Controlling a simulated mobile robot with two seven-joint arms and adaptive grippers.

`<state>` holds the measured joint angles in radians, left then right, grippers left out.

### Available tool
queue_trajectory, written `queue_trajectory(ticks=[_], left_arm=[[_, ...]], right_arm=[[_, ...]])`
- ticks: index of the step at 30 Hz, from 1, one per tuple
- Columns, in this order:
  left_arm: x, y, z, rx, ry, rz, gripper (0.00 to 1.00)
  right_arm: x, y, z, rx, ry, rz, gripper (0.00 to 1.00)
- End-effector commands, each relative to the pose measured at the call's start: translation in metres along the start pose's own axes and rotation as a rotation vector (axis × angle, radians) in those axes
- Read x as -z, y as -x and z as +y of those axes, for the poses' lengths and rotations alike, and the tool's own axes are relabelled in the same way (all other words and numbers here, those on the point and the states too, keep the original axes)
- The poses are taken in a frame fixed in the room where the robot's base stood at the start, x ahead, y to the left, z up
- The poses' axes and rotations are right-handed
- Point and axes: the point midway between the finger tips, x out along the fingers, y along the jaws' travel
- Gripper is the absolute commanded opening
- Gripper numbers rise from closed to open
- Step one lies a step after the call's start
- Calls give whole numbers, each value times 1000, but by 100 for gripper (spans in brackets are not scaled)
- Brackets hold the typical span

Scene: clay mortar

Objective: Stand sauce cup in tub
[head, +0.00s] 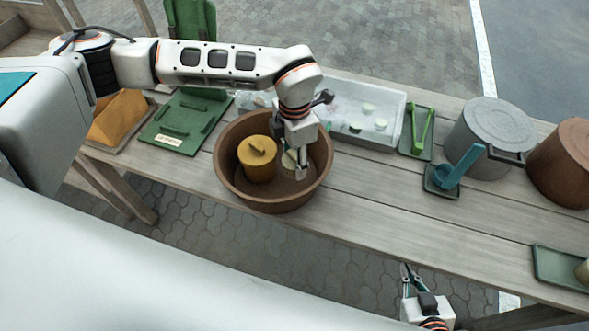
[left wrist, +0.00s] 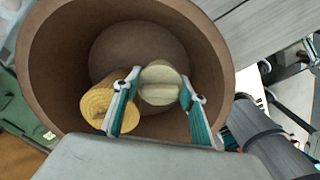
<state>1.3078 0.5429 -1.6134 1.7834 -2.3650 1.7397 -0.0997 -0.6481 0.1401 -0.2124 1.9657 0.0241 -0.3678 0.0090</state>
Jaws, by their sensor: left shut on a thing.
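The brown round tub (head: 222,168) stands on the table, and its wall and floor fill much of the left wrist view (left wrist: 50,70). My left gripper (head: 297,172) reaches down inside the tub. It is shut on the pale sauce cup (head: 288,160), which shows between the two teal fingers in the left wrist view (left wrist: 160,86). The cup looks about upright; I cannot tell whether it touches the floor. A yellow lidded pot (head: 258,165) stands in the tub to the cup's left. My right gripper (head: 412,276) is open and empty off the table's front edge.
A white tray (head: 385,100) with small pale and green items lies behind the tub. A green board (head: 185,122) and an orange bag-like thing (head: 120,115) are at left. A grey pot (head: 492,135), blue ladle (head: 462,168) and brown pot (head: 565,165) stand at right.

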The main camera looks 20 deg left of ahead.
Motion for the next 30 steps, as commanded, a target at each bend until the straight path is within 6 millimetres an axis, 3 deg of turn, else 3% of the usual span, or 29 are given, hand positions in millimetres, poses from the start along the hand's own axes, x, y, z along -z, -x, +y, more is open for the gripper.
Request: queue_trajectory(ticks=[7, 14, 26, 27, 28, 30], left_arm=[[0, -16, 0, 0, 0, 1, 16], [0, -48, -1, 1, 0, 1, 16], [-1, -54, 0, -1, -1, -1, 16], [0, -53, 0, -1, -1, -1, 49], [0, -53, 0, -1, 0, -1, 57], [0, -52, 0, -1, -1, -1, 58]], right_arm=[[1, 0, 0, 0, -1, 0, 0], [0, 1, 0, 1, -1, -4, 0], [-3, 0, -1, 1, -1, -6, 0], [-3, 0, -1, 1, -1, -6, 0], [-3, 0, -1, 1, -1, -6, 0], [-2, 0, -1, 1, -1, -6, 0]])
